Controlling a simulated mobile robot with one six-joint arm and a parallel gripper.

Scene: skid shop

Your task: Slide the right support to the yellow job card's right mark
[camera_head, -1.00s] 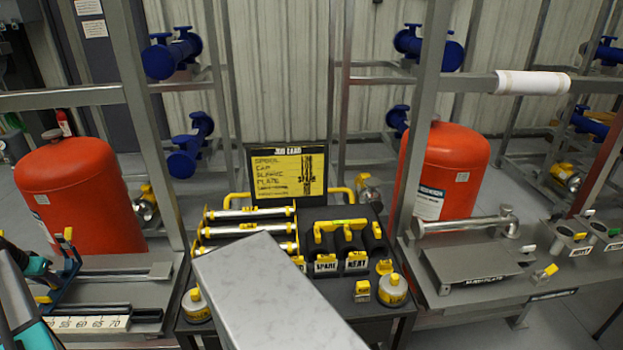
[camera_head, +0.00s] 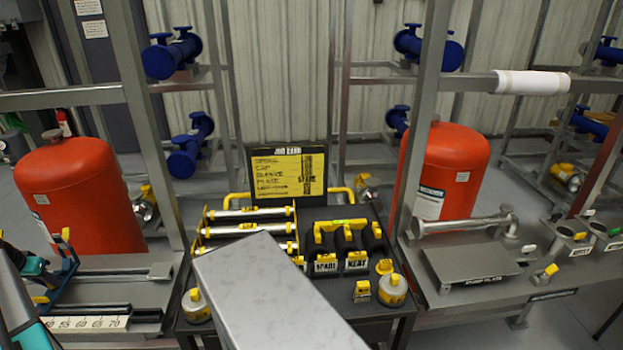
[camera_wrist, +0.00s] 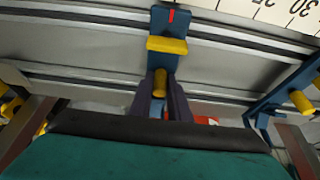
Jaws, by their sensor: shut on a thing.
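In the wrist view, my gripper (camera_wrist: 160,100) has its dark fingers shut around the yellow knob of a blue support (camera_wrist: 172,22). This support stands upright on grey rails and has a yellow crossbar and a red pointer line beside the white scale (camera_wrist: 255,10). A second blue support (camera_wrist: 272,100) with a yellow knob stands apart to the right in this view. In the head view, a blue support (camera_head: 68,262) with yellow parts shows at the left, above the scale (camera_head: 95,322). The teal part at the left edge is mine. No job card mark shows beside the scale.
A rack of rollers (camera_head: 245,229) and black holders (camera_head: 345,245) sit there. Red tanks (camera_head: 75,195) stand behind the benches. Yellow parts (camera_wrist: 8,105) show at the wrist view's left edge.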

